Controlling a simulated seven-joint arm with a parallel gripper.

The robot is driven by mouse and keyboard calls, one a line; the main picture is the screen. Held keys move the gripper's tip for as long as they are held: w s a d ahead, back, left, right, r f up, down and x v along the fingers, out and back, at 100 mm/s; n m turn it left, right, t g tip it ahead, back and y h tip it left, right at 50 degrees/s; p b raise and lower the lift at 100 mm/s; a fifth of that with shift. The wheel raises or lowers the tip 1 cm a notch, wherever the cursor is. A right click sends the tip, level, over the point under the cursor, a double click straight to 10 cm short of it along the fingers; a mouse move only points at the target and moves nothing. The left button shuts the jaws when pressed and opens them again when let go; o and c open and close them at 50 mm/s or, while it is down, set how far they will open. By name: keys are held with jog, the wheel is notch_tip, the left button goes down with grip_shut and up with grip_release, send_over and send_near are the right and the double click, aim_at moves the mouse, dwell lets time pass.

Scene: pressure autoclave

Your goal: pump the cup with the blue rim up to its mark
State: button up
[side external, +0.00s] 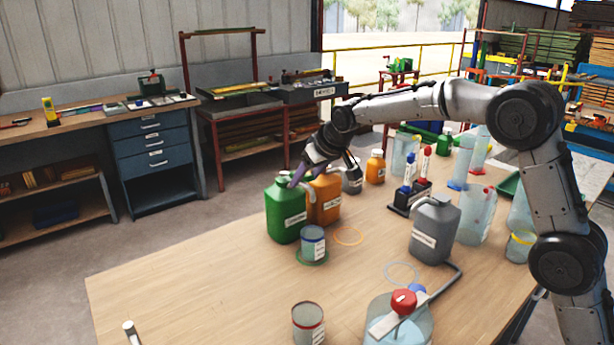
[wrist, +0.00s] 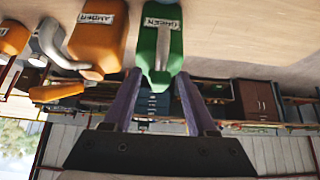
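The cup with the blue rim (side external: 313,241) stands upright in a green ring (side external: 312,258) on the table, in front of the green jug (side external: 283,212). Its fill level and mark are too small to read. My gripper (side external: 303,173) is over the top of the green jug. In the wrist view my purple fingers (wrist: 160,78) are apart, with the narrow green-and-white top part of the green jug (wrist: 160,40) in the gap between them. Contact cannot be told. The orange jug (wrist: 97,42), labelled AMBER, is beside it.
A grey jug (side external: 435,232) stands right of centre. A clear vessel with a red knob (side external: 403,302) is at the front. Orange (side external: 348,236) and blue (side external: 390,268) rings lie on clear table.

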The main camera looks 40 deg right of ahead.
jog(key=v, duration=1.4)
